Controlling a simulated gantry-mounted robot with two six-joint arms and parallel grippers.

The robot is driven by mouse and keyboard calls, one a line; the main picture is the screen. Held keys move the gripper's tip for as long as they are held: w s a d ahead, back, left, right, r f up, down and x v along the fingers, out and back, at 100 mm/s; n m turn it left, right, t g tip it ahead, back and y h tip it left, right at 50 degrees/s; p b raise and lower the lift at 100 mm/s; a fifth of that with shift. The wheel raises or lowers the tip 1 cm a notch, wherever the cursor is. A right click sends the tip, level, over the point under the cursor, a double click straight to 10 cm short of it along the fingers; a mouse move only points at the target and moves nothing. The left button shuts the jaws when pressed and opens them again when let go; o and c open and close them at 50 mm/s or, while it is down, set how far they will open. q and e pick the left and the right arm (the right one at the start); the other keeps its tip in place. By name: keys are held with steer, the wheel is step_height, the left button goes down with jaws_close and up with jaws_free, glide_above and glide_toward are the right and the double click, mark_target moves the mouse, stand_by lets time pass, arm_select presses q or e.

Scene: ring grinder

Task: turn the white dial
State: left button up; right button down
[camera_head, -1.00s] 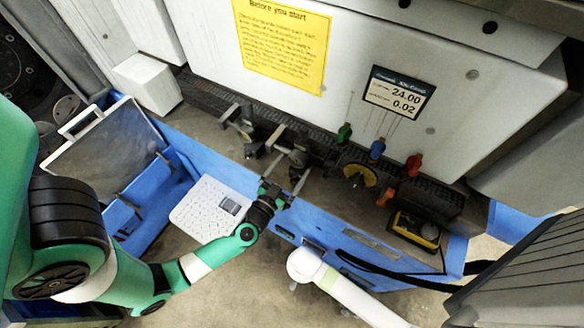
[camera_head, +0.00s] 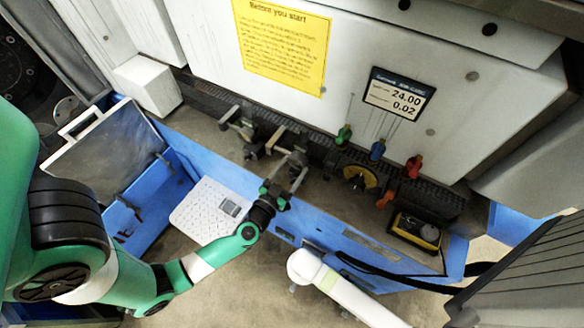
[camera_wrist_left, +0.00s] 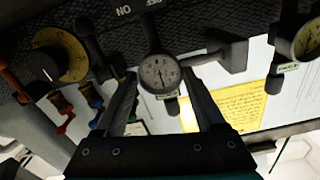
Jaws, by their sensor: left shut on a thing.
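The white dial (camera_wrist_left: 159,73) is a small round gauge with a pale face, dark marks and a dark rim. In the left wrist view it sits between the fingertips of my left gripper (camera_wrist_left: 158,82), which is shut on it. In the head view my left gripper (camera_head: 286,178) reaches the dark metal fixtures in front of the machine, just past the blue front rail. The dial's face is not clear in that view, and the fingers partly hide it. My right gripper is not in view.
A yellow dial (camera_head: 360,177) and green, blue and red levers stand to the right. A dark bracket (camera_head: 238,123) stands to the left. A yellow notice (camera_head: 282,45) and a display (camera_head: 398,93) are on the back panel.

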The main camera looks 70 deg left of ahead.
arm_select(q)
steer(key=shift+n+p, duration=0.4)
steer(key=shift+n, duration=0.6)
steer(key=n, duration=0.2)
steer(key=shift+n+p, duration=0.3)
steer(key=shift+p, duration=0.05)
steer(key=n, duration=1.6)
steer(key=shift+n+b, duration=0.3)
